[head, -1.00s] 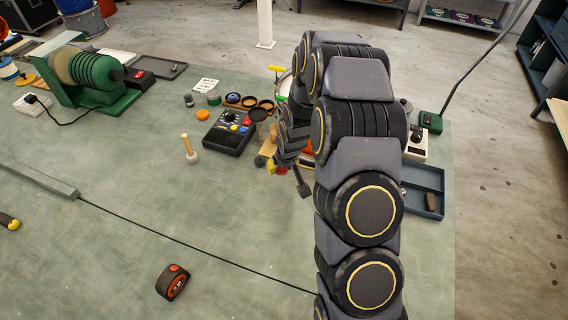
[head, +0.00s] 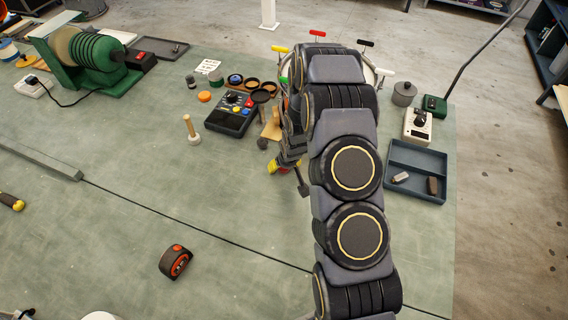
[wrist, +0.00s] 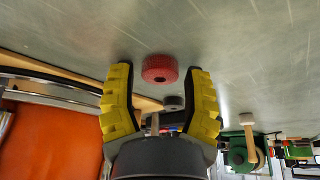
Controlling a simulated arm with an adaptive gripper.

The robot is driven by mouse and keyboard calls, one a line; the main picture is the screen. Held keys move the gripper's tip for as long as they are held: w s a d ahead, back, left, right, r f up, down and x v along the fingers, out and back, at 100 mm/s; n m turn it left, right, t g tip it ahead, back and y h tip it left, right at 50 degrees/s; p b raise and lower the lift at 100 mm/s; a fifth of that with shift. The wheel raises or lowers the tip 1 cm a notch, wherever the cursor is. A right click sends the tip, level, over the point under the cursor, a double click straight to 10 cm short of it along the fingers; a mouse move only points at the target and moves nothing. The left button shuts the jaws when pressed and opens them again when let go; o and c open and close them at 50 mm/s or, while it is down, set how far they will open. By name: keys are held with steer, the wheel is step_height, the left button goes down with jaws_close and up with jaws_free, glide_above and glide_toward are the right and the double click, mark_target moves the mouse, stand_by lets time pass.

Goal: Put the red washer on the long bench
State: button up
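The red washer (wrist: 159,69) is a thick red ring with a small dark hole. In the wrist view it lies just past the fingertips, in line with the gap between them. My gripper (wrist: 160,72) has two yellow-and-black fingers, spread apart with nothing held between them. In the head view my gripper (head: 285,168) is low over the bench, mostly hidden by my arm. A small red patch shows there, but I cannot tell if it is the washer. The large green-grey worktop (head: 130,190) fills the head view; I cannot tell whether it is the long bench.
A dark control box (head: 232,113) and a wooden peg on a round base (head: 191,130) stand left of my gripper. A blue tray (head: 416,157) holds small blocks at right. A tape measure (head: 175,261) lies in front. The worktop's left middle is largely clear.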

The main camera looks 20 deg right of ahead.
steer(key=shift+r, duration=0.1)
steer(key=s+a+r+g, duration=0.2)
steer(key=s+a+r, duration=0.1)
steer(key=s+r, duration=0.65)
steer(key=s+a+r+g, duration=0.1)
steer(key=s+a+r, duration=0.4)
steer(key=r, duration=0.8)
steer(key=s+a+r+g, duration=0.1)
steer(key=s+r, duration=0.1)
steer(key=s, duration=0.4)
steer(key=s+a+r+g, duration=0.1)
steer(key=s+r, duration=0.2)
steer(key=s, duration=0.3)
steer(key=s+a+r+n+g, duration=0.1)
steer(key=s+r, duration=0.1)
steer(key=s, duration=0.3)
steer(key=shift+s+a+r, duration=0.2)
steer(key=shift+s+r, duration=0.2)
